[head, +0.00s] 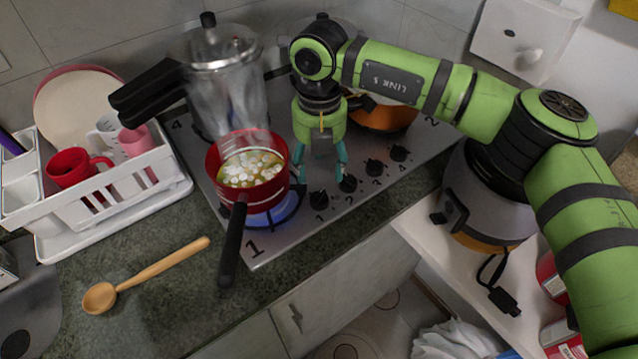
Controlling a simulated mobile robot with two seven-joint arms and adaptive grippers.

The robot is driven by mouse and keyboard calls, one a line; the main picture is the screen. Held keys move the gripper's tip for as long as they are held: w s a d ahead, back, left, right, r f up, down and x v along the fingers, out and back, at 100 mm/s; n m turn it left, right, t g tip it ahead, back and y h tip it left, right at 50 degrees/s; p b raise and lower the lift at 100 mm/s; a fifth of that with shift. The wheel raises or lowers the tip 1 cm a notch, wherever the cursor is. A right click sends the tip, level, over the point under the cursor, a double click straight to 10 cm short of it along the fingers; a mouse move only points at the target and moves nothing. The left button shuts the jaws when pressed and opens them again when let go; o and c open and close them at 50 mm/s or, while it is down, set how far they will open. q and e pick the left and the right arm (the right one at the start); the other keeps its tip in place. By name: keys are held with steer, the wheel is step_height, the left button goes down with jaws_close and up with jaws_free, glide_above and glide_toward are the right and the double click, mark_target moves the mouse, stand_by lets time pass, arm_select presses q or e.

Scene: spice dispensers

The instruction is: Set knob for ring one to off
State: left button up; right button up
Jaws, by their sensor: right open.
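The steel cooktop (271,235) has a row of several black knobs along its right side. The knob for ring one (319,200) is nearest the front, beside a small "1" mark. Its exact angle is too small to tell. Ring one is lit, with a blue flame (268,214) under a red pot (225,197). My right gripper (321,178) points down with its teal fingers apart and empty, above the cooktop just behind the ring-one knob. The second knob (348,183) is close to its right finger. My left gripper is not in view.
The red pot's black handle (232,245) sticks out over the counter's front. A wooden spoon (150,272) and white dish rack (95,208) are at left.

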mark_target(319, 195)
steer(key=shift+s+f+p, duration=0.15)
steer(key=shift+s+p, duration=0.15)
steer(key=shift+s, duration=0.4)
step_height(319, 195, down, 3)
steer(key=shift+w+r+p, duration=0.1)
steer(key=shift+p, duration=0.5)
step_height(319, 195, down, 4)
steer(key=shift+r+p, duration=0.1)
steer(key=shift+p, duration=0.4)
steer(key=shift+w, duration=0.1)
steer(key=c, duration=1.2)
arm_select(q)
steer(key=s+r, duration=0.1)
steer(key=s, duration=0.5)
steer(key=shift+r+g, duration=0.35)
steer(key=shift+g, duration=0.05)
arm_select(e)
steer(key=shift+o, duration=0.2)
